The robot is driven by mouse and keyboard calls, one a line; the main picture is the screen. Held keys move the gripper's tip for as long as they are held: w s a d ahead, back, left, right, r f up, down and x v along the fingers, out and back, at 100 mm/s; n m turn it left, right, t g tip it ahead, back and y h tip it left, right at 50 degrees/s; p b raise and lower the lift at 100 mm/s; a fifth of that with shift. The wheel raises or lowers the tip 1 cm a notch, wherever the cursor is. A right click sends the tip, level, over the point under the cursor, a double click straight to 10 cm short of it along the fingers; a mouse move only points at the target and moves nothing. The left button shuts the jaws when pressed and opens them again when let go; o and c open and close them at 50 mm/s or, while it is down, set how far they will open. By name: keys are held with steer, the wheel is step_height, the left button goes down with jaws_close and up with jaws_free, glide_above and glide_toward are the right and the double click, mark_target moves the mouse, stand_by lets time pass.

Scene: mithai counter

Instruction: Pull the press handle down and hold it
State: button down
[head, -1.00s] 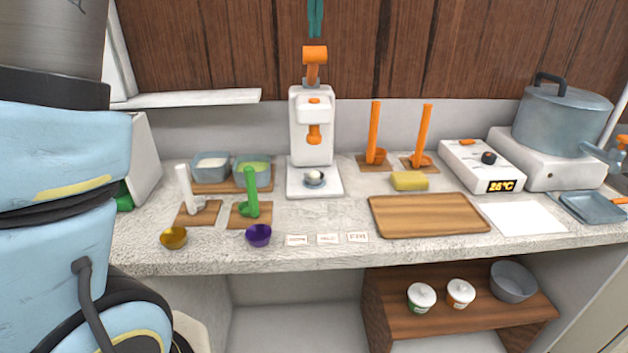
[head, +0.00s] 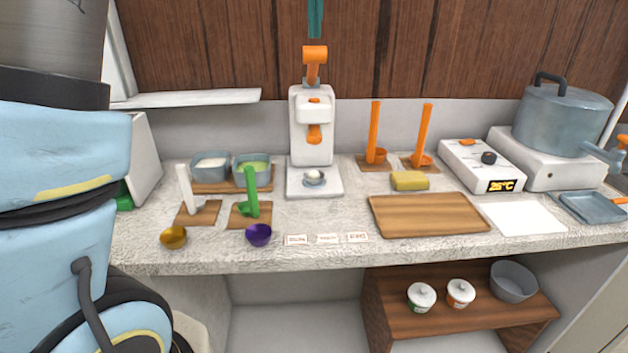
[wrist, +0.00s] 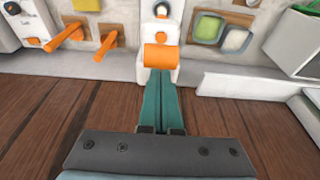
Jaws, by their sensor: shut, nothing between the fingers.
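The white press (head: 311,130) stands at the back of the counter. Its orange handle (head: 315,55) is at the top of the machine, raised above the body. A small cup with a pale ball (head: 314,178) sits on the press base under the orange nozzle.
Bowls (head: 251,168) stand left of the press, and orange ladles (head: 375,135) stand right of it. A yellow sponge (head: 409,181) and a wooden board (head: 430,216) lie to the front right. A wooden wall (head: 430,50) rises behind.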

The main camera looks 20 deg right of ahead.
mark_target(315, 50)
steer(key=shift+s+a+f+b, duration=0.1)
steer(key=shift+s+f+b, duration=0.05)
steer(key=shift+f+b, duration=0.35)
steer(key=shift+s+f+b, duration=0.15)
steer(key=shift+f+b, duration=0.15)
steer(key=shift+f, duration=0.4)
steer(key=shift+s+a+f+b, duration=0.1)
steer(key=shift+s+f+b, duration=0.05)
steer(key=shift+f+b, duration=0.3)
steer(key=shift+s+a+f+b, duration=0.1)
steer(key=shift+s+f+b, duration=0.05)
steer(key=shift+f+b, duration=0.25)
steer(key=shift+f, duration=0.15)
steer(key=shift+w+d, duration=0.1)
steer(key=shift+f, duration=0.15)
steer(key=shift+s+f+b, duration=0.2)
steer(key=shift+f+b, duration=0.25)
steer(key=shift+f, duration=0.05)
steer(key=shift+s+f+b, duration=0.15)
steer(key=shift+f+b, duration=0.3)
steer(key=shift+f, duration=0.1)
